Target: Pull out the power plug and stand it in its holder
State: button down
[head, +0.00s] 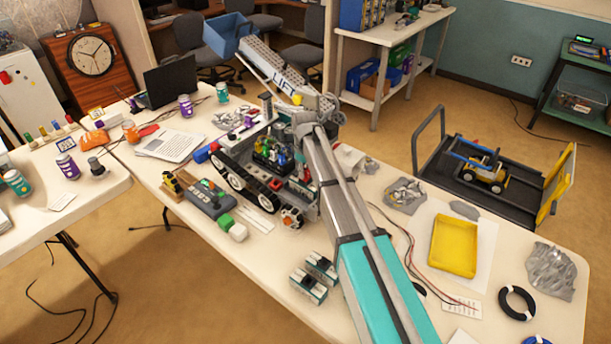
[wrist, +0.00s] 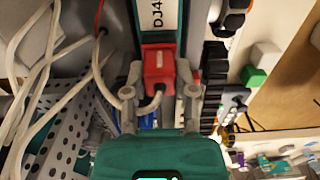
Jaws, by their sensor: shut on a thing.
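In the wrist view, my gripper (wrist: 160,80) has its two grey fingers on either side of a red plug (wrist: 158,62), shut on it. A pale grey cable (wrist: 148,108) bends out of the plug between the fingers. The plug's far end meets a dark and teal unit with a white label (wrist: 169,14). I cannot tell how deep the plug sits there. In the head view, a tracked robot (head: 238,182) stands on the table under my arm, which hides the plug and most of my gripper. I cannot make out the plug's holder for certain.
White cables (wrist: 40,75) and a perforated metal plate (wrist: 70,130) lie left of the plug in the wrist view. The white table (head: 390,285) also holds a yellow tray (head: 453,246), small teal blocks (head: 315,275) and a laptop (head: 170,80). Bare tabletop shows at the front left.

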aim_at(305, 169)
jog(key=c, duration=1.1)
grip_release()
jog(key=shift+c, duration=0.2)
grip_shut()
jog(key=shift+r+p, duration=2.4)
jog(key=shift+r+p, duration=0.85)
jog(key=shift+d, duration=0.1)
